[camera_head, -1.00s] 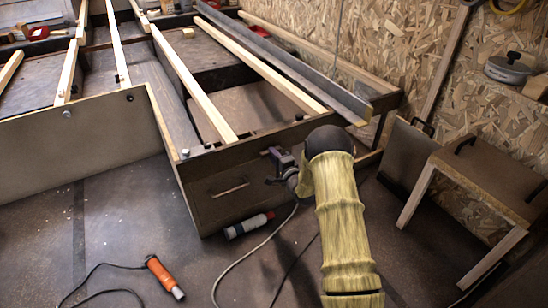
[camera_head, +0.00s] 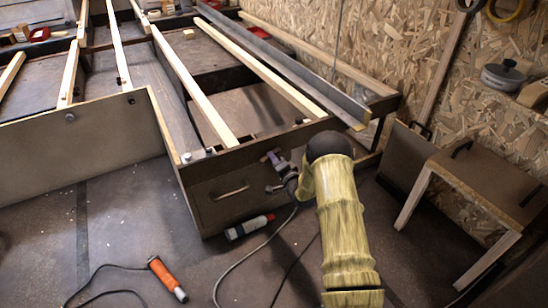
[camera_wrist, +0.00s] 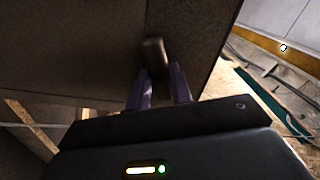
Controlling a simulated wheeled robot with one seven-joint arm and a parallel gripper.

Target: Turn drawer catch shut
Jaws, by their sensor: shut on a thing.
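The wooden drawer front (camera_head: 225,207) with its metal pull handle (camera_head: 230,191) is at the end of the bench frame in the head view. My gripper (camera_head: 270,172) is at the right part of this front, with purple fingers. In the wrist view my gripper (camera_wrist: 161,74) is shut on the drawer catch (camera_wrist: 153,52), a short dark bar against the brown panel, near the panel's edge. The catch's far end shows past the fingertips; its base is partly hidden. In the head view I cannot make out the catch behind the gripper.
A white and red bottle (camera_head: 249,227) lies on the floor below the drawer front. An orange tool (camera_head: 166,278) with a cable lies at the front left. A stool-like wooden piece (camera_head: 480,185) stands to the right, by the chipboard wall (camera_head: 400,45).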

